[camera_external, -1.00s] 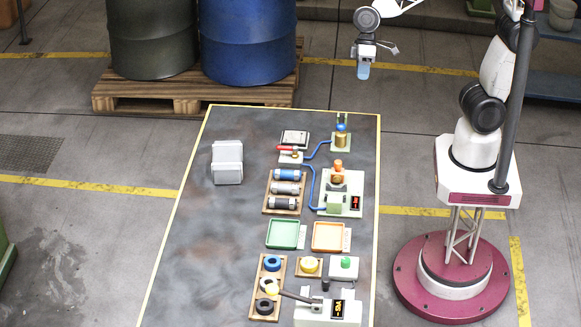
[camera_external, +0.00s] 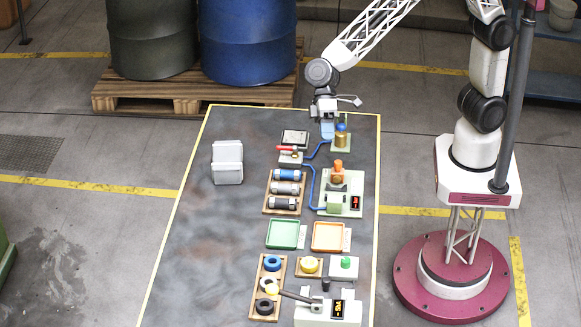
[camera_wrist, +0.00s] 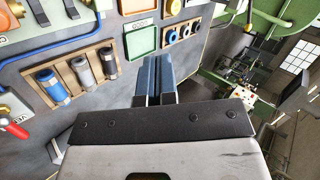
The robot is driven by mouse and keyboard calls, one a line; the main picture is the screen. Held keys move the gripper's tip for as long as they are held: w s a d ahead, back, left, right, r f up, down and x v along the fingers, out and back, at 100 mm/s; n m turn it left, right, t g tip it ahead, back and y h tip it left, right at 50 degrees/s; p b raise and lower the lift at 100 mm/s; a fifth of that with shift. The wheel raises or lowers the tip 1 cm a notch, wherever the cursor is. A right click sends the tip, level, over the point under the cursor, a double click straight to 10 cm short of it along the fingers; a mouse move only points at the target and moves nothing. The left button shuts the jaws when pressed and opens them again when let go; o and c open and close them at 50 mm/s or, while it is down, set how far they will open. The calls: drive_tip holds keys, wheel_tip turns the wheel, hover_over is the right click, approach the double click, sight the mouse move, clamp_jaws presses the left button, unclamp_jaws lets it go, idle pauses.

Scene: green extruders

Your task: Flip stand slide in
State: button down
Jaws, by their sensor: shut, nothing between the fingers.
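A wooden rack (camera_external: 268,207) holds a blue-banded cylinder (camera_external: 286,174), a grey cylinder (camera_external: 285,188) and a dark-banded cylinder (camera_external: 284,203), all lying down. The blue cylinder (camera_wrist: 52,86) and the rack also show at the left of the wrist view. A pale press unit (camera_external: 351,206) with an orange knob (camera_external: 338,164) stands right of the rack.
A green tray (camera_external: 270,244) and an orange tray (camera_external: 315,247) lie nearer the front. A rack (camera_external: 257,294) with rings and a lever unit (camera_external: 311,310) stand at the front. A red-handled valve (camera_external: 290,157) joins blue hoses. A grey box (camera_external: 228,163) sits left; table around it is clear.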

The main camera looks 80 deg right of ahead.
drive_tip(key=a+f+y, duration=0.1)
drive_tip(key=a+f, duration=0.3)
drive_tip(key=a, duration=0.4)
drive_tip(key=a+f+g+y, duration=0.1)
drive_tip(key=a+f, duration=0.4)
drive_tip(key=a, duration=0.3)
drive_tip(key=a+f, duration=0.5)
drive_tip(key=a, duration=0.3)
drive_tip(key=shift+w+a+y, duration=0.3)
drive_tip(key=shift+w+y, duration=0.05)
drive_tip(key=shift+y, duration=0.05)
drive_tip(key=shift+a, duration=0.1)
approach(326, 278)
drive_tip(key=a+f, duration=0.1)
drive_tip(key=f, duration=0.1)
drive_tip(key=s+a+f, duration=0.1)
drive_tip(key=a+f, duration=0.1)
drive_tip(key=shift+a+f, duration=0.2)
drive_tip(key=shift+f, duration=0.05)
drive_tip(key=shift+s+a, duration=0.15)
drive_tip(key=shift+a, duration=0.7)
